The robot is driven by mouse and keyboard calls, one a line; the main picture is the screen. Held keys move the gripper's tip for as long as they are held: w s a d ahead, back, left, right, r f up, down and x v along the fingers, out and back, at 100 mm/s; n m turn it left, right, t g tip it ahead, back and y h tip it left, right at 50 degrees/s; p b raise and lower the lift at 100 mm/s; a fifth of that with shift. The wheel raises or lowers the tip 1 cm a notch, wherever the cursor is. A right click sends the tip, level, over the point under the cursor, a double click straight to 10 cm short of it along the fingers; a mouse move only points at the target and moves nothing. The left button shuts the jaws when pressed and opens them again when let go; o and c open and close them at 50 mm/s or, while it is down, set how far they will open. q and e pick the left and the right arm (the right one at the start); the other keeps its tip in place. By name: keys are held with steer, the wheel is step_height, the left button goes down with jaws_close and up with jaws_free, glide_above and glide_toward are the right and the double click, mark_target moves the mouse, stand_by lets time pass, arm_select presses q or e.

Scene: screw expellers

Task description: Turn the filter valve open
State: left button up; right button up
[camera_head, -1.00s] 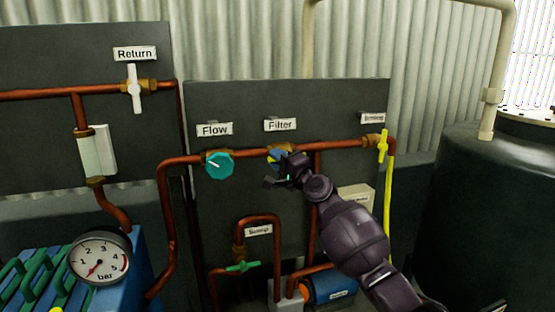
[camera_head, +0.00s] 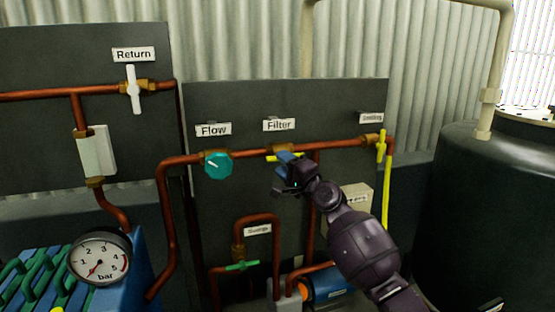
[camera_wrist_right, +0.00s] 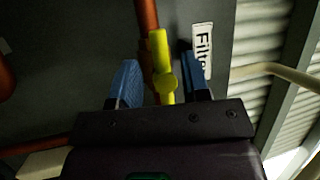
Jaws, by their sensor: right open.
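The filter valve's yellow handle (camera_head: 298,157) shows in the head view below the "Filter" label (camera_head: 279,125), partly hidden by my right gripper. It looks roughly in line with the copper pipe. In the right wrist view the yellow handle (camera_wrist_right: 160,60) lies between the two blue fingers, along the pipe (camera_wrist_right: 147,18), with a gap on each side. My right gripper (camera_head: 284,164) is open, just in front of and below the valve. Whether a finger touches the handle is not clear. My left gripper is not in view.
The teal Flow knob (camera_head: 218,165) is close on the left. A green-handled valve (camera_head: 242,266) sits lower, the white Return handle (camera_head: 134,90) upper left. A pressure gauge (camera_head: 99,258) and dark tank (camera_head: 470,220) flank the panel.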

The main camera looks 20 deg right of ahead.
steer(key=v, duration=0.7)
steer(key=shift+s, duration=0.2)
steer(key=shift+d+f, duration=0.1)
steer(key=shift+d, duration=0.05)
steer(key=s+d+f+n+g+h, duration=0.1)
steer(key=s+f+n+g+h, duration=0.2)
steer(key=s+f, duration=1.6)
steer(key=s+d+f+n+g+h, duration=0.1)
steer(key=s+f+n+g+h, duration=0.3)
steer(key=s+f+n, duration=0.5)
steer(key=s+f+h, duration=0.2)
steer(key=s+f, duration=0.8)
steer(key=shift+s+d+n, duration=0.3)
steer(key=shift+s+d, duration=0.05)
steer(key=shift+s, duration=0.05)
steer(key=shift+f, duration=0.1)
